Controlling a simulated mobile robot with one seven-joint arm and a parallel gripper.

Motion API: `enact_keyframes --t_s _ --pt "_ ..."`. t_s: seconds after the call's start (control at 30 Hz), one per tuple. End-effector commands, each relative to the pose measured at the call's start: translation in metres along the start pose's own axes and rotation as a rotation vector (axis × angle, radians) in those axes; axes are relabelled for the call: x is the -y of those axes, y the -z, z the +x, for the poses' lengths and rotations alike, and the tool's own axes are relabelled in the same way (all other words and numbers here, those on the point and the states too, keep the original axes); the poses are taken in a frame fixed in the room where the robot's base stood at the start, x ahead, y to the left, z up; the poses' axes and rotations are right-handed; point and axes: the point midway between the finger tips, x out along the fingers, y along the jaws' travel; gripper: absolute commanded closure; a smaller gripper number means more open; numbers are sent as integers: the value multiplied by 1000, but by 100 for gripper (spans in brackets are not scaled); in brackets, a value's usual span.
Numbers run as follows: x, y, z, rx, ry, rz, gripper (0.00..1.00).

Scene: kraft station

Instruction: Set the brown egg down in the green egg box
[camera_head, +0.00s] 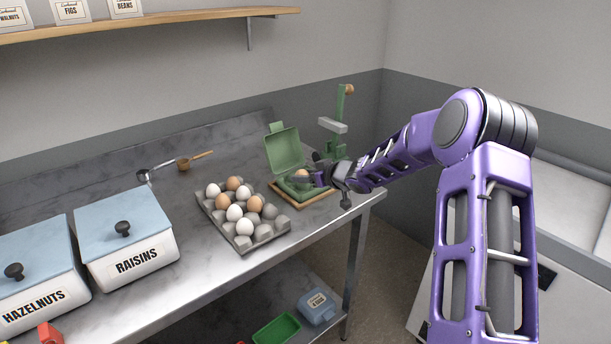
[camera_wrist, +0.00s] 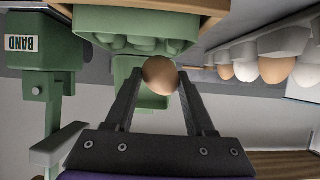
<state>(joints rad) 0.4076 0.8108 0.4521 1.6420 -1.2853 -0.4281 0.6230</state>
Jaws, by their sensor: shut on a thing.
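My gripper (camera_wrist: 160,82) is shut on the brown egg (camera_wrist: 160,75), which sits between its two fingertips. In the head view the held egg (camera_head: 302,173) shows just above or at the base of the green egg box; I cannot tell whether it touches. The green egg box (camera_head: 284,149) stands open on a wooden board, its lid raised at the back. In the wrist view the box's cupped base (camera_wrist: 135,22) appears beyond the fingertips, with the picture seemingly upside down. My gripper (camera_head: 312,178) partly hides the box's right side in the head view.
A grey tray (camera_head: 271,229) with several white and brown eggs lies left of the box. A green stand (camera_head: 337,115) marked BAND rises behind it. Labelled bins, RAISINS (camera_head: 135,261) and HAZELNUTS (camera_head: 35,305), stand at left. The table's front edge is close.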

Motion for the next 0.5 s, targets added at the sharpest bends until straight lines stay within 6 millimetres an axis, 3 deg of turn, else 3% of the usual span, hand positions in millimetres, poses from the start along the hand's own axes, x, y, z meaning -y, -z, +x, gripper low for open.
enact_keyframes --t_s 0.5 --pt "0 -7 4 0 0 1 77"
